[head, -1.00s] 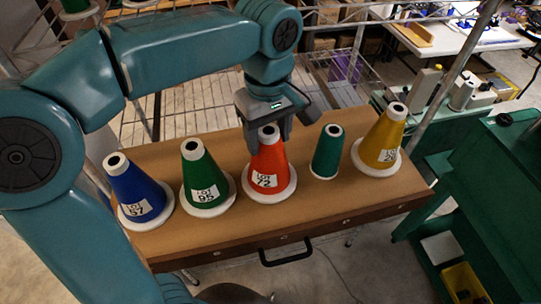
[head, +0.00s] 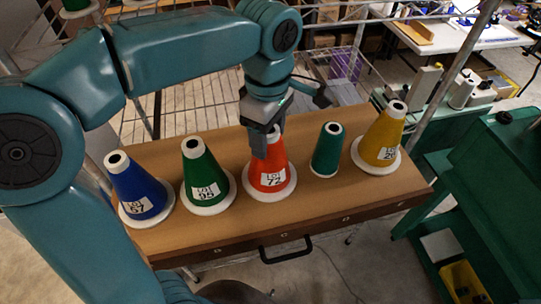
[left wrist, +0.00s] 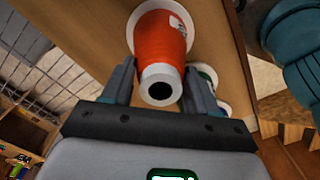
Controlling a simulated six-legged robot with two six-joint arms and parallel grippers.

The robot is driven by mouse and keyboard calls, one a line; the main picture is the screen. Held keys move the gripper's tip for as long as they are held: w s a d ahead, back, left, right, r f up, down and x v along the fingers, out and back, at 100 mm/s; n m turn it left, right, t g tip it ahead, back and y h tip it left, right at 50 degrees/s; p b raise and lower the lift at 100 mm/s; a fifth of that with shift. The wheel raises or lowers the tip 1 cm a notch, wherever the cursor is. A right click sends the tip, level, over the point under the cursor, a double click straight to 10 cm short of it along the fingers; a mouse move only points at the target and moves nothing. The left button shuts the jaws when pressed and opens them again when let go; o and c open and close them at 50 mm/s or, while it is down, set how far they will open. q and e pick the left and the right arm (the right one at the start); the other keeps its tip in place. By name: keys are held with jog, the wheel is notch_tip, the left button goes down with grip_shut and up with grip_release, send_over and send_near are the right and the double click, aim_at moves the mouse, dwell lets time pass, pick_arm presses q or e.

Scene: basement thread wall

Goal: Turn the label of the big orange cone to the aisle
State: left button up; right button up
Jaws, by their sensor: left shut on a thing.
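The big orange cone (head: 268,160) stands upright on its white base in the middle of the wooden table. Its white label (head: 272,180), reading 72, faces the front edge of the table, a little to the right. My left gripper (head: 263,143) is shut on the narrow upper part of the cone from above. In the left wrist view the cone (left wrist: 160,38) lies between the two fingers of the gripper (left wrist: 160,76), with the edge of its label (left wrist: 177,24) showing. My right gripper is not in view.
A blue cone (head: 135,188) and a green cone (head: 203,180) stand to the left on the wooden table (head: 330,205). A small teal cone (head: 327,150) and a yellow cone (head: 383,138) stand to the right. A wire rack is behind.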

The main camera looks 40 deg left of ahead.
pick_arm(q)
jog(key=o, duration=1.1)
jog(key=shift+c, duration=0.2)
notch_tip(320, 180, up, 16)
jog(key=p, duration=0.2)
jog(key=shift+r+p, duration=0.2)
jog(key=shift+p, duration=0.1)
jog(key=shift+s, duration=0.15)
